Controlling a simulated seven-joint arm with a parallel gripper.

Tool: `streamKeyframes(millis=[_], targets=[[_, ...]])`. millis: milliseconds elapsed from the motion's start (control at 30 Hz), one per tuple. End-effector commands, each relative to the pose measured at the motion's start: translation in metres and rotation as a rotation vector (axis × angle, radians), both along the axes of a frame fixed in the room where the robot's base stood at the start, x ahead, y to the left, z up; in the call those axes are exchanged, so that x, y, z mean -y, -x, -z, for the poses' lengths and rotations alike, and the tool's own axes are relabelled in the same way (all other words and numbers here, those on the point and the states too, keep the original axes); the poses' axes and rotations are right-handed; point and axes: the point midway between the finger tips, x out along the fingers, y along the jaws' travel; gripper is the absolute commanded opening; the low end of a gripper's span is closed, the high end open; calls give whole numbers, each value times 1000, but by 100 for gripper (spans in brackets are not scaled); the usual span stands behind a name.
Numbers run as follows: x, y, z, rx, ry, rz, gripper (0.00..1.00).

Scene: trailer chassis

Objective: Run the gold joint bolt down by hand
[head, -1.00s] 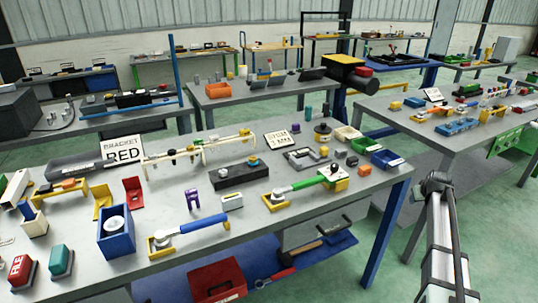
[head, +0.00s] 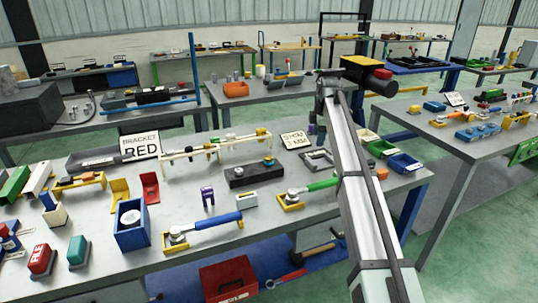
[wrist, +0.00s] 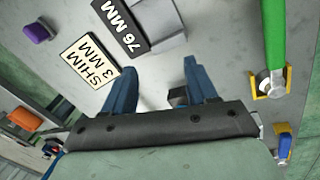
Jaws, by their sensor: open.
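I cannot single out the gold joint bolt for certain. The pale chassis frame (head: 215,146) stands along the middle of the bench in the head view, with small gold-yellow pieces on its far right end. A black block (head: 243,177) in front of it carries a small blue and gold piece (head: 267,160). My gripper (wrist: 163,88) is open in the wrist view, its two blue fingers apart above the grey bench top. A small dark block (wrist: 178,97) shows between the fingers, apparently below them. In the head view my arm hides the bench's right part, and the fingers are not clear.
A SHIM 3 MM card (wrist: 88,62) and a dark 76 MM block (wrist: 122,25) lie ahead of the fingers. A green-handled tool (wrist: 273,45) in a yellow holder is at right. The head view shows a blue-handled tool (head: 210,227) and a blue bin (head: 404,163).

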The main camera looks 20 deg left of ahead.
Motion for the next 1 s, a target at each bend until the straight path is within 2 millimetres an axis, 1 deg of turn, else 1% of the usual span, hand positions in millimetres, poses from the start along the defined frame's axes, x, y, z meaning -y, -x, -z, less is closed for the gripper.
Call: streamKeyframes(millis=[33,67,100,200,300,400,533,667,767,1000], targets=[[-34,6,-10,-19,28,-101,57],[-49,13,-15,-30,44,-159,57],[-69,21,-21,-45,64,-235,57],[-110,42,-35,-79,107,-403,57],[-141,60,-46,-106,139,-533,57],[-160,73,-53,-125,158,-619,57],[-170,81,-56,-137,169,-671,57],[-171,83,-48,-140,171,-680,57],[-170,83,-35,-140,171,-679,57],[-170,83,6,-139,170,-677,57]])
